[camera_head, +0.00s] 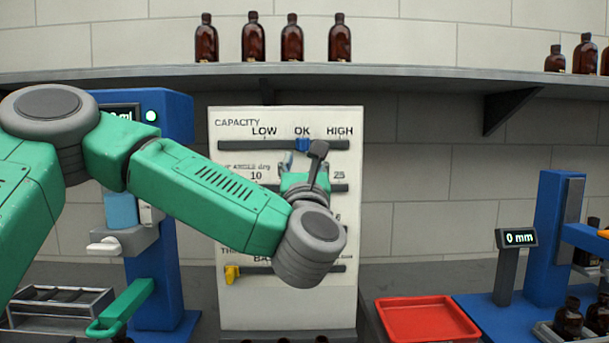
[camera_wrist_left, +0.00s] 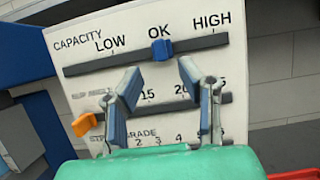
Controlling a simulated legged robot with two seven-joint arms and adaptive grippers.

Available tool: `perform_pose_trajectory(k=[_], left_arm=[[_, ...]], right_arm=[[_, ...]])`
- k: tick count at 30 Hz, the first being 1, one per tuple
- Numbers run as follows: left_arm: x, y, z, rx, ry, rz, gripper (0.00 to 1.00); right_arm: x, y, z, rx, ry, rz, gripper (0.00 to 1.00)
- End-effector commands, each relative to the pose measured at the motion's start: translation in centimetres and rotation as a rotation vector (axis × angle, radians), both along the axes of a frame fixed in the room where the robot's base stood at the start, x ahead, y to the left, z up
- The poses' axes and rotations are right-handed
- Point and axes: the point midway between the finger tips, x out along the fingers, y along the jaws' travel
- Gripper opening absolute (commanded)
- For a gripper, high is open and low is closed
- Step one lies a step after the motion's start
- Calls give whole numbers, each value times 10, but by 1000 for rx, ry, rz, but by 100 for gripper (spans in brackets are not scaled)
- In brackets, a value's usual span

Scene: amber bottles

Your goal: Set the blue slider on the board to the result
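The white board (camera_head: 235,303) stands upright against the wall and carries several slider tracks. The blue slider (camera_head: 303,145) sits on the top CAPACITY track at the OK mark; in the left wrist view the blue slider (camera_wrist_left: 160,50) is just below the letters OK. My left gripper (camera_head: 302,160) is in front of the board, just below that slider. In the left wrist view its two fingers (camera_wrist_left: 153,78) are spread apart with nothing between them, below the slider and apart from it. My left arm hides the board's middle. My right gripper does not show.
An orange-yellow slider (camera_head: 232,274) is on the bottom track at left. A red tray (camera_head: 425,320) lies right of the board. A blue gauge (camera_head: 517,238) reading 0 mm stands further right. Amber bottles (camera_head: 254,38) line the shelf (camera_head: 400,74) above. A blue machine (camera_head: 165,290) is at left.

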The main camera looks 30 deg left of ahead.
Motion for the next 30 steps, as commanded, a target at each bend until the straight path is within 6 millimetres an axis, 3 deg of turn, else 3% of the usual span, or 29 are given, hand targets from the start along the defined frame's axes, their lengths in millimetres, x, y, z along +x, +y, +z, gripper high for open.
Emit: perform_pose_trajectory(k=[3, 10, 30], left_arm=[[-17, -11, -10, 1, 3, -4, 33], [-35, -21, -18, 1, 2, -1, 33], [-37, -22, -19, -1, 1, 0, 33]], right_arm=[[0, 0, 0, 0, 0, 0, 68], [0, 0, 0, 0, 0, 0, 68], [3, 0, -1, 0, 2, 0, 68]])
